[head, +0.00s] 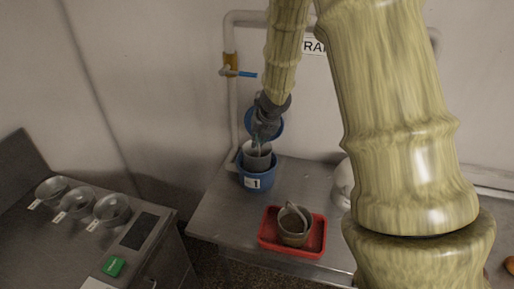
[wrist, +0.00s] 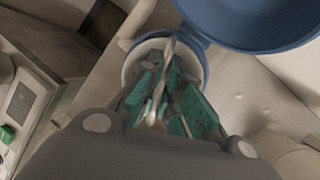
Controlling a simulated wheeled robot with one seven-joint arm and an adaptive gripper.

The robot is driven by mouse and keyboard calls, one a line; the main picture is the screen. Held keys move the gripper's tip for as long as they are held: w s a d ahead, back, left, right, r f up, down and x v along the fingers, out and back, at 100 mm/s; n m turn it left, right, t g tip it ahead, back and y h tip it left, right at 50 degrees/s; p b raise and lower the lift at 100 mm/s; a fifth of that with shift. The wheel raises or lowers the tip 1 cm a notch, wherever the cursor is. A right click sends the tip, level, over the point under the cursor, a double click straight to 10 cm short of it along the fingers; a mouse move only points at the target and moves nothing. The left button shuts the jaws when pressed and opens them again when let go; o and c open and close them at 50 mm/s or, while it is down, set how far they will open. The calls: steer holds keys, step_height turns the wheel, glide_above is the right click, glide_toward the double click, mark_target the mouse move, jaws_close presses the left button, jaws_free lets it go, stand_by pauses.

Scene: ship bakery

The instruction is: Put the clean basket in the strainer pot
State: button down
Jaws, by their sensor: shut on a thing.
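The strainer pot (head: 257,182) is blue with a "1" label and stands at the left back of the steel counter. Its round blue lid (head: 277,122) is raised behind it and also shows in the wrist view (wrist: 255,22). The clean basket (head: 257,160) is light grey and is at the pot's mouth, its upper part above the pot's rim. How deep its bottom sits is hidden. My gripper (head: 259,143) is above the basket, pointing down. In the wrist view its teal fingers (wrist: 164,108) are shut on the basket's thin pale handle (wrist: 165,75).
A red tray (head: 268,244) in front holds a brownish basket (head: 293,232) with a raised handle. A pipe with a blue-handled valve (head: 246,74) runs up the wall behind the pot. Several labelled bowls (head: 112,210) stand on the left counter beside a scale panel.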

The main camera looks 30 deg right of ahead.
step_height(320, 180, down, 3)
steer(key=shift+w+a+f+b, duration=0.15)
steer(key=shift+f+b, duration=0.05)
steer(key=shift+b, duration=0.65)
steer(key=shift+w+d+f, duration=0.1)
steer(key=shift+d+f, duration=0.05)
steer(key=shift+d, duration=0.1)
steer(key=shift+a, duration=0.1)
steer(key=shift+f, duration=0.3)
steer(key=shift+f+b, duration=0.25)
steer(key=shift+b, duration=0.15)
steer(key=c, duration=1.6)
jaws_free()
